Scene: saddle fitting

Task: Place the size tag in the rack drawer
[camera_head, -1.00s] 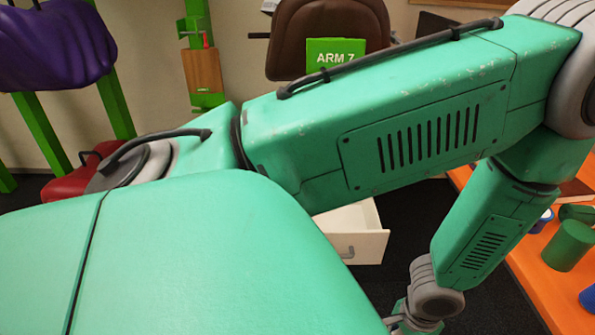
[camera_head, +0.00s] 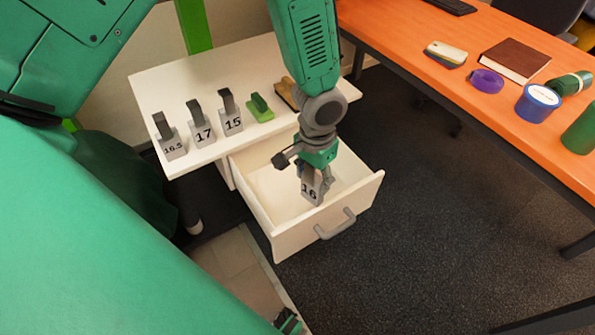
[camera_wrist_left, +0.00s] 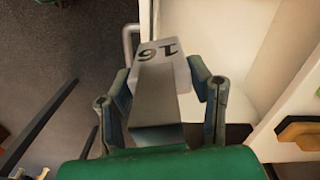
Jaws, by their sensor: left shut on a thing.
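The size tag, a grey block marked 16 (camera_head: 313,192), hangs from my left gripper (camera_head: 316,170) over the open rack drawer (camera_head: 265,190). The drawer is white, pulled out, with a grey handle (camera_head: 336,224) on its front. The tag is over the drawer's interior near the front; I cannot tell whether it touches the bottom. In the left wrist view, the tag (camera_wrist_left: 155,70) sits between the two fingers of my left gripper (camera_wrist_left: 160,88), with its 16 facing the camera.
Tags marked 16.5 (camera_head: 173,148), 17 (camera_head: 203,134) and 15 (camera_head: 232,122) stand on the white rack top (camera_head: 180,85), beside a green block (camera_head: 260,108). An orange table (camera_head: 430,75) with several items is at the right. Dark floor is clear between them.

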